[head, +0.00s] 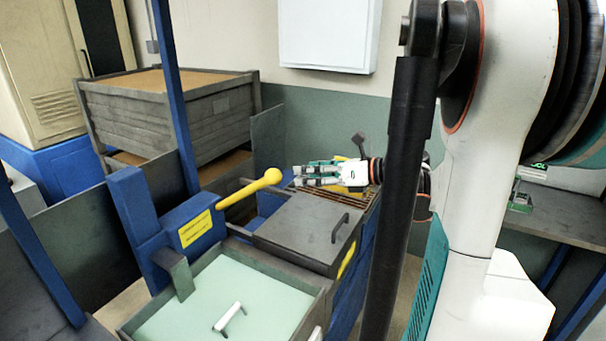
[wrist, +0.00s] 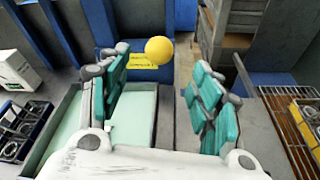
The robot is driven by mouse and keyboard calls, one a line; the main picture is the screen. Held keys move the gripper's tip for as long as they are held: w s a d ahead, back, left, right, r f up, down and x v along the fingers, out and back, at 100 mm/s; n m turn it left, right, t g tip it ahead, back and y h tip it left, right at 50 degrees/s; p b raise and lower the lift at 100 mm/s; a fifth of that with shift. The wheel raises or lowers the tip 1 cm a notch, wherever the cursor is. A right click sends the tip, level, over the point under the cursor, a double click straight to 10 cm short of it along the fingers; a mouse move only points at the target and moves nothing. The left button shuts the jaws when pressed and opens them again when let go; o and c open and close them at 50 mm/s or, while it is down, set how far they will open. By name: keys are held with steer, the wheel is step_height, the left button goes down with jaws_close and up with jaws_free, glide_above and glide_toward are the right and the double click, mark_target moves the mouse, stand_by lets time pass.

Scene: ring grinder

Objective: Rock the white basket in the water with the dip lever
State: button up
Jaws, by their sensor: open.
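The dip lever is a yellow rod (head: 245,190) with a round knob, reaching up and right from a blue post with a yellow label. In the wrist view its yellow knob (wrist: 173,53) shows between and beyond my fingertips, with a gap around it. My gripper (head: 299,175) is open and empty, pointing left, just right of the knob in the head view; the wrist view shows both teal finger pads (wrist: 158,63) spread apart. Of the white basket, a white handle (head: 229,317) shows at the pale green water (head: 200,299) in the front tank. The rest of it is not visible.
A dark lid (head: 300,232) with a handle lies beside the water tank, below my gripper. A brown grate (head: 365,203) is behind it. A grey slatted crate (head: 170,115) stands at the back left. Blue posts rise on the left.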

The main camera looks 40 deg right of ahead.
mark_target(273, 177)
step_height(273, 177, down, 4)
steer(key=s+t+b, duration=0.2)
steer(key=t+b, duration=0.1)
steer(key=shift+m+h, duration=0.3)
steer(key=shift+m, duration=0.2)
steer(key=b+x, duration=0.1)
steer(key=x, duration=0.3)
steer(key=b+x, duration=0.1)
steer(key=x, duration=0.3)
steer(key=b+x, duration=0.1)
steer(key=x, duration=0.4)
steer(key=shift+a+r, duration=0.25)
steer(key=shift+r, duration=0.1)
